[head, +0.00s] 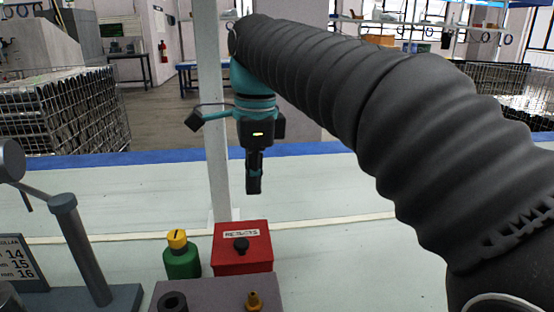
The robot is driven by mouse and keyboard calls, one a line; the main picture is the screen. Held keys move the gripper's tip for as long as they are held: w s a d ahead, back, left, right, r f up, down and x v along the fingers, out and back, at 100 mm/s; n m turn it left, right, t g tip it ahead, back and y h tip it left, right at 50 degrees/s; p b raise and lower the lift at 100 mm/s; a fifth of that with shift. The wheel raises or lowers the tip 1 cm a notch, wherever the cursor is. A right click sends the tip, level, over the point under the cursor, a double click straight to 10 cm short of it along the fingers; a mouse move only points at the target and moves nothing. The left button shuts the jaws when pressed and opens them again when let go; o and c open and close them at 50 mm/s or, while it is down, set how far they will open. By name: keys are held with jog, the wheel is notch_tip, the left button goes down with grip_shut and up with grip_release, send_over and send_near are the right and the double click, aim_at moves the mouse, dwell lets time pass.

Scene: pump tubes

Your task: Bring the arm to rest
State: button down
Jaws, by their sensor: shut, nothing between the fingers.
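My gripper (253,188) hangs at the end of my arm in the head view, pointing down. Its fingers are together and hold nothing. It is in the air, above and behind the red box with the "REJECTS" label (228,261). My arm, in a black ribbed sleeve, reaches in from the right and covers much of the view on that side.
A green bottle with a yellow cap (183,258) stands left of the red box. A grey block (205,293) with a black ring and a brass fitting is in front. A grey post stand (82,250) is at left. A white upright (213,120) rises behind. The bench at left-centre is clear.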

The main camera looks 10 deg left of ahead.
jog(key=s+d+f+n+t, duration=0.1)
jog(key=s+d+f+n, duration=0.25)
jog(key=d, duration=0.45)
jog(key=s+d+f+n+t, duration=0.2)
jog(key=d+f+n, duration=0.15)
jog(key=d, duration=0.45)
jog(key=s+d+f+n, duration=0.2)
jog(key=f, duration=0.1)
jog(key=s+d+f+n+t, duration=0.1)
jog(key=s+d+f+n, duration=0.1)
jog(key=s+d+f, duration=0.1)
jog(key=s+d+f+n+t, duration=0.1)
jog(key=s+d+f+n, duration=0.1)
jog(key=s+d+f, duration=0.1)
jog(key=shift+s+d+f+n+h, duration=0.25)
jog(key=shift+f+n+h, duration=0.15)
jog(key=shift+f, duration=0.25)
jog(key=shift+s+d+f+n, duration=0.2)
jog(key=shift+s+f+n, duration=0.1)
jog(key=shift+f, duration=0.2)
